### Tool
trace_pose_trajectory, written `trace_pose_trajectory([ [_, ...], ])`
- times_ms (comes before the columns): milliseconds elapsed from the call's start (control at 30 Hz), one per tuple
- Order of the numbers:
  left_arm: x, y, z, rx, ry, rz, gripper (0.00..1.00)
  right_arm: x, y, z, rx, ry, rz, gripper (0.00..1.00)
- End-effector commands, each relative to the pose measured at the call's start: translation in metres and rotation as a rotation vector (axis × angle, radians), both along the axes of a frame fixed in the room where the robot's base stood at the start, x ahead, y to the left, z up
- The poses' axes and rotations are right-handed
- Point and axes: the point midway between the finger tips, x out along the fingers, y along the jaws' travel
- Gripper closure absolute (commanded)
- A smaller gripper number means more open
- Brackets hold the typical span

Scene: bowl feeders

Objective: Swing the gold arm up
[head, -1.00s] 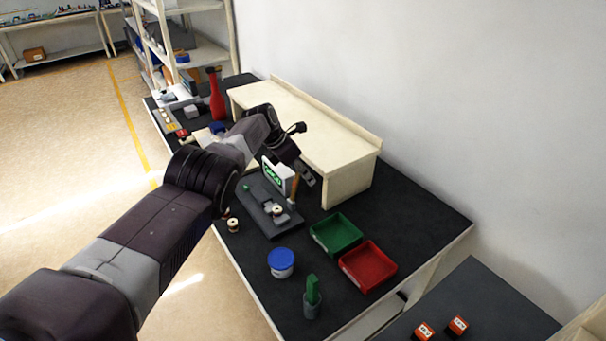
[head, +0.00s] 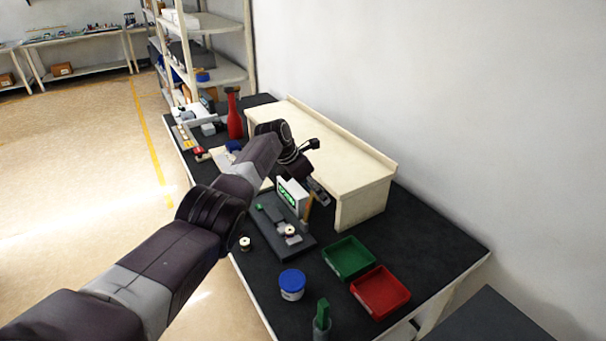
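The gold arm (head: 307,208) is a slim orange-gold bar standing near upright at the right side of a dark grey fixture (head: 270,228). A white box with a lit green display (head: 292,196) stands on the fixture beside it. My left arm reaches in from the left, and my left gripper (head: 319,194) is by the upper end of the gold arm. I cannot tell whether they touch or whether the fingers are open. My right gripper is not in view.
A cream raised shelf (head: 365,205) stands close behind the gripper. In front are a green tray (head: 333,250), a red tray (head: 392,306), a blue-lidded tub (head: 292,285) and a cup with a green item (head: 322,315).

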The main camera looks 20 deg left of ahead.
Motion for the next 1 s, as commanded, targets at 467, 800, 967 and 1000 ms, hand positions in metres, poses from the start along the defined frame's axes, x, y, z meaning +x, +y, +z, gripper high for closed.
trace_pose_trajectory([
  [467, -0.026, 0.016, 0.053, 0.005, -0.004, -0.001, 0.46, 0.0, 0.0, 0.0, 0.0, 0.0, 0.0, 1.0],
  [800, -0.042, 0.025, 0.086, 0.003, 0.0, -0.001, 0.46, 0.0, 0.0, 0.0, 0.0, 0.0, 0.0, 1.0],
  [967, -0.043, 0.025, 0.087, 0.004, 0.001, -0.001, 0.46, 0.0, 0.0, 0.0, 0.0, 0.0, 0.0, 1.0],
  [1000, -0.043, 0.025, 0.087, 0.004, 0.001, -0.001, 0.46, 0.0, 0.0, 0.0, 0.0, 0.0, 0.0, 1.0],
])
